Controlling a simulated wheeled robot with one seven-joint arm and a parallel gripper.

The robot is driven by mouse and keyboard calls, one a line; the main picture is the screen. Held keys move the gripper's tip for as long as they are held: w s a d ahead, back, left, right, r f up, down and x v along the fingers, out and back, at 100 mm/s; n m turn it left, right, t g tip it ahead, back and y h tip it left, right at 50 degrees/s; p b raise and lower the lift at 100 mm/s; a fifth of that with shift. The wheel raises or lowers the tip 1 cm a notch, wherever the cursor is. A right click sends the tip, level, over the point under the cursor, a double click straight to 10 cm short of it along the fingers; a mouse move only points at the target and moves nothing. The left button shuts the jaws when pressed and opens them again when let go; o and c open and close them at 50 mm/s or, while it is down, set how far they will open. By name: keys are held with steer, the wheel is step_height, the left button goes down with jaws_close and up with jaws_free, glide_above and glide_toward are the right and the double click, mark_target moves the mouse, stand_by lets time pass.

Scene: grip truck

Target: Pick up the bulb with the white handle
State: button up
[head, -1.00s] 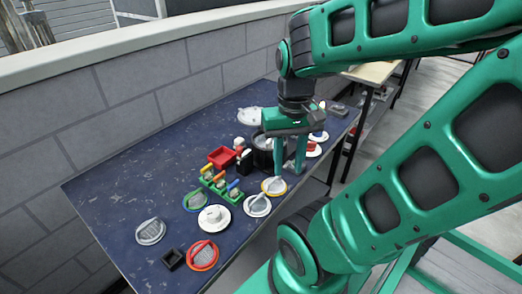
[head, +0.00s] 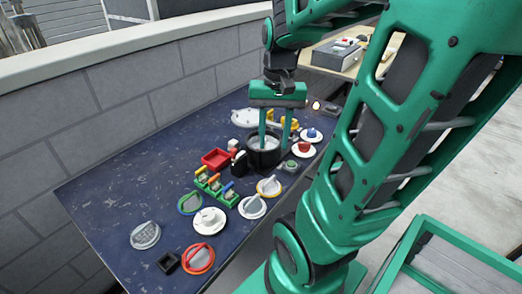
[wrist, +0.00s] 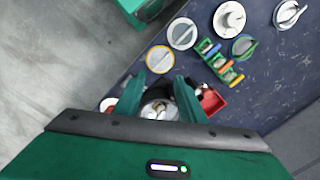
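My gripper (head: 274,138) is open, its two green fingers pointing down over the round black pot (head: 262,160). In the wrist view the fingers (wrist: 159,92) frame the pot's opening, where pale, shiny shapes (wrist: 158,109) show between them; I cannot tell what these are. I see nothing held. A green rack (head: 214,190) left of the pot holds several small pieces with coloured handles. A small white-topped piece (head: 233,144) stands near the pot's left side. I cannot tell surely which thing is the bulb with the white handle.
A red tray (head: 215,159) lies left of the pot. A grey block wall (head: 150,85) runs behind. The table's left part is clear.

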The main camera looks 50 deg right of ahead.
steer(key=w+d+m, duration=0.1)
steer(key=w+d, duration=0.2)
steer(key=w, duration=0.1)
steer(key=w+d+f+m, duration=0.1)
steer(key=w+d+m, duration=0.1)
steer(key=w+d, duration=0.1)
steer(key=w+d+f+m, duration=0.1)
steer(key=w+d+m, duration=0.1)
steer(key=w+d, duration=0.2)
steer(key=shift+w+d+y, duration=0.1)
steer(key=shift+w+y, duration=0.3)
steer(key=shift+w, duration=0.2)
steer(key=f, duration=0.3)
steer(key=a+f, duration=0.1)
steer(key=f, duration=0.6)
steer(key=shift+s+a+f, duration=0.1)
steer(key=shift+a+f, duration=0.15)
steer(key=shift+a, duration=0.1)
jaws_close()
